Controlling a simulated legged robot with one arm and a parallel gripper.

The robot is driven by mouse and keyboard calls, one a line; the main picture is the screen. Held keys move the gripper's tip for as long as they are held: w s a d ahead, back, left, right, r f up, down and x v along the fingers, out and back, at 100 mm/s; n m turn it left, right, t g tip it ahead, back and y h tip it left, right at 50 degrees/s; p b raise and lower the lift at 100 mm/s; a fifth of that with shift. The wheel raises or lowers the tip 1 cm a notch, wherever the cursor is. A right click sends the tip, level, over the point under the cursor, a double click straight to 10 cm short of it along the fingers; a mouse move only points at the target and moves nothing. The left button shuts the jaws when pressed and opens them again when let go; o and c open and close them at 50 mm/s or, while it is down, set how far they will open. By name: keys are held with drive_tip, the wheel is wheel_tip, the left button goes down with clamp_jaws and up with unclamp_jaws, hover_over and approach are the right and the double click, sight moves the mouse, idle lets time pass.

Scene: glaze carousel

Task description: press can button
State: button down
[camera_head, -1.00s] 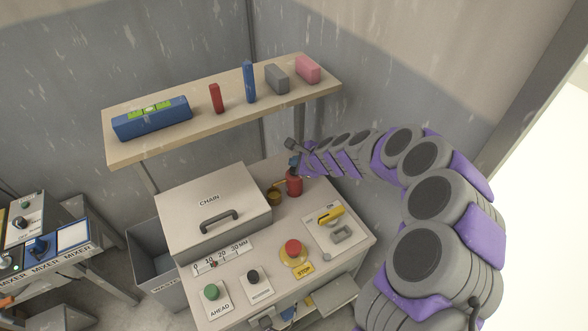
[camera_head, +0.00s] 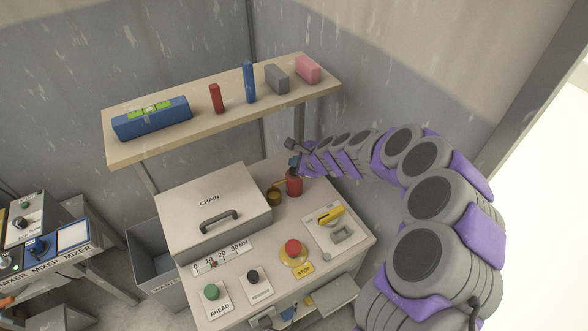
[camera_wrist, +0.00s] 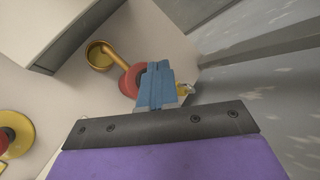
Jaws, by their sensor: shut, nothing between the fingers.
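The red can (camera_head: 294,184) stands upright on the bench with its brass spout (camera_head: 279,187) reaching left to a small brass cup (camera_head: 273,198). My gripper (camera_head: 294,163) is directly above the can, pointing down, with its blue fingers shut and empty. In the wrist view the shut fingers (camera_wrist: 155,84) overlap the right side of the red can (camera_wrist: 130,81) and hide part of its top. The can's button is hidden behind the fingers, and I cannot tell whether they touch it. The brass cup (camera_wrist: 99,56) shows at the spout's end.
The CHAIN box (camera_head: 190,215) is left of the can. A red stop button (camera_head: 292,247), a yellow-handled switch (camera_head: 329,215) and green and black buttons are in front. A wooden shelf (camera_head: 180,140) with several blocks stands behind, and a wall is at right.

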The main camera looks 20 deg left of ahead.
drive_tip(key=shift+f, duration=0.2)
drive_tip(key=shift+f, duration=0.15)
drive_tip(key=shift+f+b, duration=0.5)
drive_tip(key=shift+f, duration=0.05)
idle(0.8)
drive_tip(key=shift+r, duration=0.15)
drive_tip(key=shift+r+p, duration=0.8)
drive_tip(key=shift+r, duration=0.05)
drive_tip(key=shift+r, duration=0.1)
drive_tip(key=shift+r+p, duration=2.1)
drive_tip(key=shift+r, duration=0.3)
drive_tip(key=shift+s+r, duration=0.1)
